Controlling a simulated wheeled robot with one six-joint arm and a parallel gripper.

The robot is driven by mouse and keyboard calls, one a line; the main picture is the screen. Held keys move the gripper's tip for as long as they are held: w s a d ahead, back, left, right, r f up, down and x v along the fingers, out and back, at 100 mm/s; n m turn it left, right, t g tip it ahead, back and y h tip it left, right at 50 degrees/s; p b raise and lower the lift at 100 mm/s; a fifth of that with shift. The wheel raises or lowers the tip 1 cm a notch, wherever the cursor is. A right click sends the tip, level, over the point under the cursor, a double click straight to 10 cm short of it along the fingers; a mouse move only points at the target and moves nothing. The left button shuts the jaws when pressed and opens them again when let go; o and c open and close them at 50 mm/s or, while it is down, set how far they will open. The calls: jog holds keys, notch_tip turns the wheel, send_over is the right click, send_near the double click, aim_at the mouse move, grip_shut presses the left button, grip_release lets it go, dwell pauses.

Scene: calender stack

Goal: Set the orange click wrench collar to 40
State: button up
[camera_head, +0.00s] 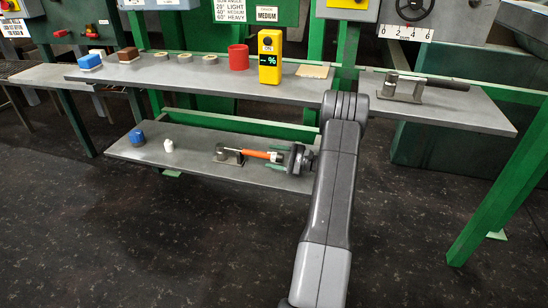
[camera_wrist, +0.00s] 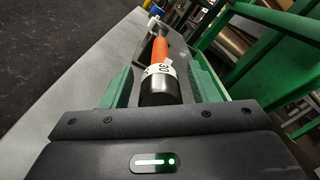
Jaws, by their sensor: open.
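The orange click wrench (camera_head: 262,155) lies across the lower shelf, its head end on a small metal block (camera_head: 228,155). In the wrist view its orange handle (camera_wrist: 159,50) runs away from me. A white collar band (camera_wrist: 166,69) shows "30", with a partly seen mark to its left, and a black end (camera_wrist: 158,91) is nearest me. My gripper (camera_head: 297,158) is open at the handle end. In the wrist view its green fingers (camera_wrist: 160,78) stand on both sides of the black end, with gaps visible. The far side of the collar is hidden.
A green rail (camera_head: 240,126) runs behind the lower shelf.

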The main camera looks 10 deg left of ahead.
jog(key=d+p, duration=0.1)
jog(key=d, duration=0.3)
jog(key=d+p, duration=0.1)
jog(key=d, duration=0.4)
jog(key=d+p, duration=0.1)
jog(key=d, duration=0.3)
jog(key=shift+s+d, duration=0.25)
jog(key=shift+a, duration=0.15)
